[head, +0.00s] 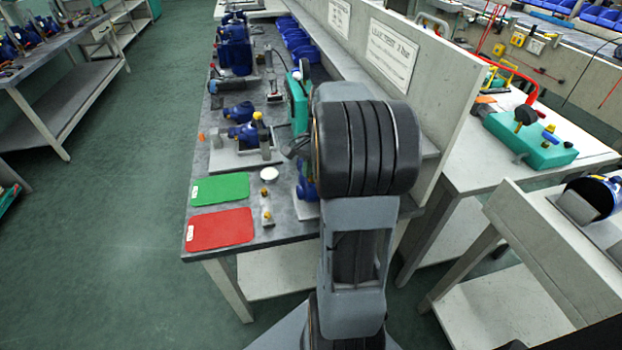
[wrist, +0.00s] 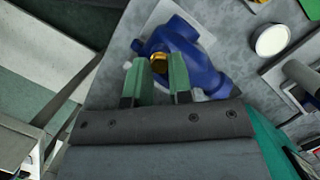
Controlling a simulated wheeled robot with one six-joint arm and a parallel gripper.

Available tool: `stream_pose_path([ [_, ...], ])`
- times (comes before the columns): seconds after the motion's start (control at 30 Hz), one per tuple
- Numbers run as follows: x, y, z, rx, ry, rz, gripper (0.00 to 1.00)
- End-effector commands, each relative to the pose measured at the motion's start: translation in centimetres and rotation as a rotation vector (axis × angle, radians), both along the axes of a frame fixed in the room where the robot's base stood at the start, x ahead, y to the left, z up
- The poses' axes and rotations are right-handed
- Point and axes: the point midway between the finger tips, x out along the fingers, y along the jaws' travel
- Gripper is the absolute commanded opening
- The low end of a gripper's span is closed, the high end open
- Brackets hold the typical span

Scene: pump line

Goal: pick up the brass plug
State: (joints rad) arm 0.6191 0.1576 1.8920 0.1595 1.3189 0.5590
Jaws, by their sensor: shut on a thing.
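In the wrist view, the brass plug (wrist: 158,62) is a small gold-coloured piece between the tips of my gripper's green fingers. My gripper (wrist: 156,72) is shut on it. A blue pump body (wrist: 188,52) lies directly behind the plug in that view. I cannot tell whether the plug still touches the pump. In the head view, the blue pump (head: 306,188) shows only partly beside my arm, on the bench's right side. My fingertips and the held plug are hidden there.
On the grey bench (head: 285,238), a green mat (head: 220,189) and a red mat (head: 219,230) lie left of the pump. A round white-topped piece (head: 269,174) and small brass fittings (head: 267,216) stand between. A tall panel (head: 400,75) borders the bench's right side.

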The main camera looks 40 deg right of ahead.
Motion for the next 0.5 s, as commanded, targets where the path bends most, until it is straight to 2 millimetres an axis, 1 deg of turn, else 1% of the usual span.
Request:
stream_pose_path([
  [0.03,0.05,0.01,0.02,-0.001,-0.001,0.0,0.07],
  [0.1,0.06,0.01,0.02,-0.001,-0.001,0.001,0.0],
  [0.37,0.1,0.03,0.08,0.0,-0.002,0.0,0.0],
  [0.5,0.12,0.03,0.66,-0.001,-0.004,0.0,0.0],
])
